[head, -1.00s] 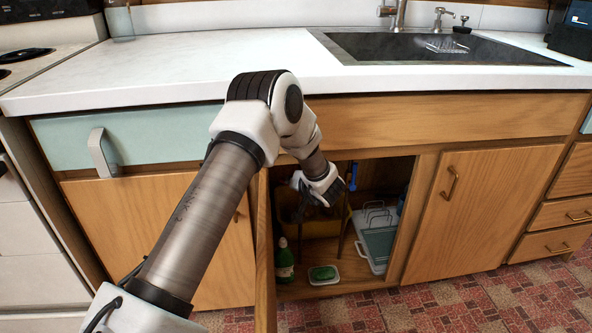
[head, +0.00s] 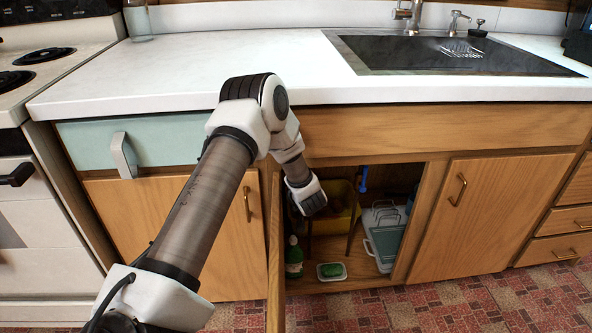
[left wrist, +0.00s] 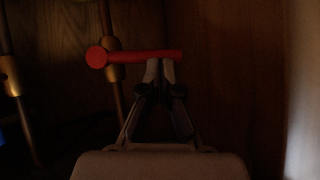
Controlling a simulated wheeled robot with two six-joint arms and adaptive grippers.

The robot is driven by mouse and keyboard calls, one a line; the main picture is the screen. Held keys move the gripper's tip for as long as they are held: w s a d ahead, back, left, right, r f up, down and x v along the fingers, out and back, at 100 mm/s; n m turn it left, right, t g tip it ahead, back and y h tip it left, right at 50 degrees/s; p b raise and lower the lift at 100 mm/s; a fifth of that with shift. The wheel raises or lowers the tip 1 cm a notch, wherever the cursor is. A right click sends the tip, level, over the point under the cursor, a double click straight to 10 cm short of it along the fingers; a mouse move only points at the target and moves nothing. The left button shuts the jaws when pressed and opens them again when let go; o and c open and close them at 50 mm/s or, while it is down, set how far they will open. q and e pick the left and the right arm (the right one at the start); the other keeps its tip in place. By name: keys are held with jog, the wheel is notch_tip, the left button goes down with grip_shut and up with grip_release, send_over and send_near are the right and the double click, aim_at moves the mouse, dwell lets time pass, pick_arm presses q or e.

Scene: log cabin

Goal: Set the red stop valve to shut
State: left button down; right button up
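The red stop valve handle (left wrist: 140,56) shows in the left wrist view as a bar lying across, with its round hub at the left. It sits on a brass fitting on an upright pipe (left wrist: 114,85), roughly square to the pipe. My left gripper (left wrist: 160,64) has its fingertips close together just below the handle's right part; whether they touch it is unclear. In the head view my left wrist (head: 307,196) reaches into the open cabinet under the sink. The valve and fingertips are hidden there. My right gripper is in neither view.
The open cabinet door (head: 276,255) stands beside my arm. A green bottle (head: 293,258), a green sponge on a dish (head: 331,271), a yellow bin (head: 335,217), a rack (head: 384,235) and a blue handle (head: 363,179) are inside. A second pipe (left wrist: 22,110) stands left of the valve.

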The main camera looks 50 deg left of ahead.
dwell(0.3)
pick_arm(q)
jog(key=r+p+v, duration=0.1)
jog(key=p+v, duration=0.2)
jog(key=v, duration=0.9)
jog(key=x, duration=1.2)
jog(key=shift+w+d+f, duration=0.25)
jog(key=shift+w+f, duration=0.05)
